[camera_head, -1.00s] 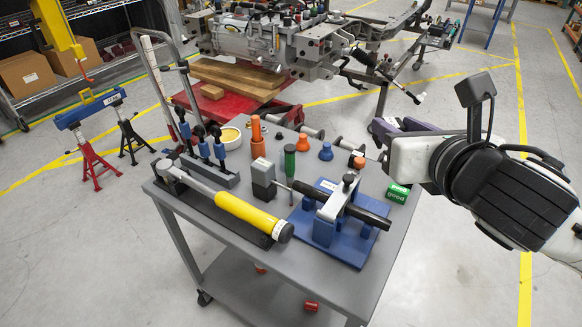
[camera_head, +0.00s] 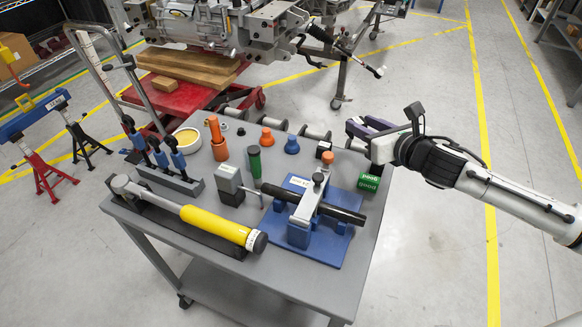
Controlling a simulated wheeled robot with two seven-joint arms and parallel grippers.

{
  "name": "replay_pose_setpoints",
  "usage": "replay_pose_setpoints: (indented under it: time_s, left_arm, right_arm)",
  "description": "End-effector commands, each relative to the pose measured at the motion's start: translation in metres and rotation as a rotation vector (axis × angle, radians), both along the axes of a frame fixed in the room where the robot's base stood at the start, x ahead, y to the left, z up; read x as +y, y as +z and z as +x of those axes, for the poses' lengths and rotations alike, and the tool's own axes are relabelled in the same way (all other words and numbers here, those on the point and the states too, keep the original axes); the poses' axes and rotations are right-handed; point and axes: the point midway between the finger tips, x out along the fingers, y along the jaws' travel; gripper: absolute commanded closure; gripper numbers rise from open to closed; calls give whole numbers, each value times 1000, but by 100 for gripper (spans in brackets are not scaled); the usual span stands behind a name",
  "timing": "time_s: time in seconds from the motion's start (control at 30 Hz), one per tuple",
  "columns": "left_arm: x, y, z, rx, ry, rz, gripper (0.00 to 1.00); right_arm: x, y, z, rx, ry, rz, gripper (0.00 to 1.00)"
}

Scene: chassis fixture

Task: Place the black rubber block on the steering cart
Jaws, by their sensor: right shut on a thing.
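My right gripper (camera_head: 358,127) reaches in from the right with purple-grey fingers. It is over the far right edge of the grey cart (camera_head: 215,262), beside the white spools. It is shut on a dark piece, which seems to be the black rubber block; the fingers hide most of it, so its shape is unclear. I cannot tell whether it touches the cart top. The cart carries a blue fixture (camera_head: 338,243) with a black bar across it. My left gripper is not in view.
A green block (camera_head: 368,182) sits at the cart's right edge, just below the gripper. A small black block with an orange top (camera_head: 324,152), orange and blue cones and a yellow-handled tool (camera_head: 215,224) crowd the top. Open floor lies right of the cart.

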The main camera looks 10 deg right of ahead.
Motion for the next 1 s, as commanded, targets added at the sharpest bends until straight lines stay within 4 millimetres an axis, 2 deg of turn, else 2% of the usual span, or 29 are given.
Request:
replay_pose_setpoints:
  time_s: [0.1, 0.3, 0.4, 0.57, 0.8, 1.0]
  left_arm:
    - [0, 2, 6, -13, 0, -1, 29]
    - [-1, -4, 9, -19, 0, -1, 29]
    - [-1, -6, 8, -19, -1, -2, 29]
    - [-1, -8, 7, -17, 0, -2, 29]
    - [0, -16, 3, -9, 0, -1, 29]
    - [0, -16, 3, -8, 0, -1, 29]
  right_arm:
    - [1, -7, 0, 1, 0, 2, 90]
    - [1, -46, -1, 5, -2, 5, 90]
    - [1, -58, -1, 2, -1, 3, 90]
    - [1, -67, 0, -1, 1, 1, 90]
    - [1, -100, 0, 2, -1, 3, 90]
    - [1, -100, 0, -1, 0, 1, 90]
